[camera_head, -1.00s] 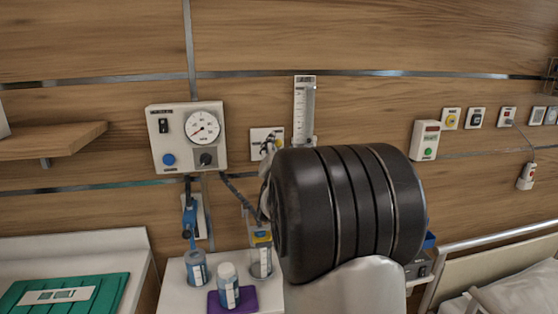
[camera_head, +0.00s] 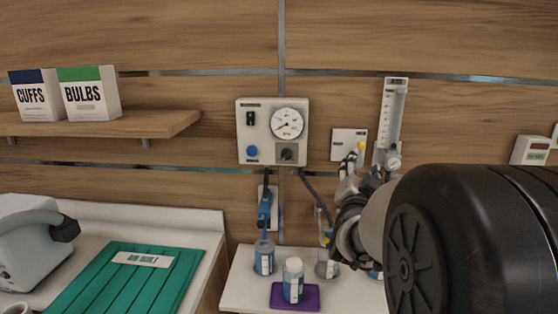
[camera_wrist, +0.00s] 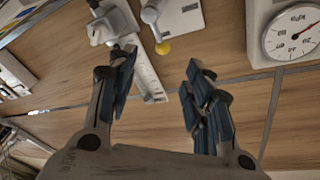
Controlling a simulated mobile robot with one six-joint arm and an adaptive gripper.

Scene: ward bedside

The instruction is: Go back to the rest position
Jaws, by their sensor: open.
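My gripper (camera_wrist: 160,88) is open and empty in the wrist view, its two dark-padded fingers apart with the wood wall behind them. In the head view my gripper (camera_head: 350,172) is partly hidden by my own wrist and the large black arm link. It appears in front of the wall, over the right end of the white bedside top. No held object shows.
The gauge unit (camera_head: 273,132) and flowmeter (camera_head: 393,112) are on the wall. A blue-labelled bottle (camera_head: 293,281) stands on a purple mat (camera_head: 309,303). A shelf (camera_head: 160,125) holds two boxes.

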